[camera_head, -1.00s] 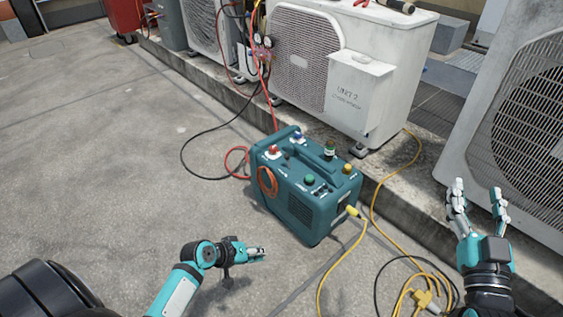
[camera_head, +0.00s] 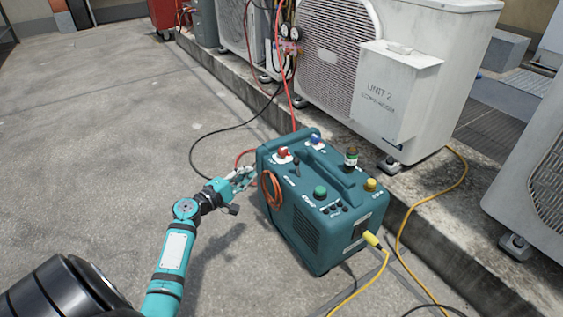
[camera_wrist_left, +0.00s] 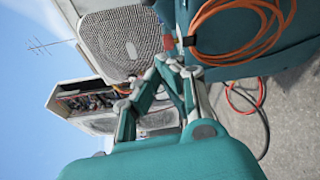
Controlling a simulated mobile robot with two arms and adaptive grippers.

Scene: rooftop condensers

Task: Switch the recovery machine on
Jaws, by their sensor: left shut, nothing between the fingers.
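The recovery machine (camera_head: 325,205) is a teal box with a carry handle, standing upright on the concrete. Its top panel has a red knob (camera_head: 283,153), a blue knob (camera_head: 315,138), a small black lever (camera_head: 297,166), a green button (camera_head: 320,193) and a yellow knob (camera_head: 370,184). My left gripper (camera_head: 246,176) is shut and empty beside the machine's left side, near the orange coiled cord (camera_head: 269,189). In the left wrist view my left gripper (camera_wrist_left: 178,68) shows close to the orange cord (camera_wrist_left: 238,30); whether it touches the machine I cannot tell. My right gripper is out of the head view.
A yellow plug and cable (camera_head: 372,240) run from the machine's right end. A red hose (camera_head: 284,85) and black hose (camera_head: 215,133) lead to gauges (camera_head: 287,45). The white condenser Unit 2 (camera_head: 430,75) stands on the kerb behind. Open concrete lies at left.

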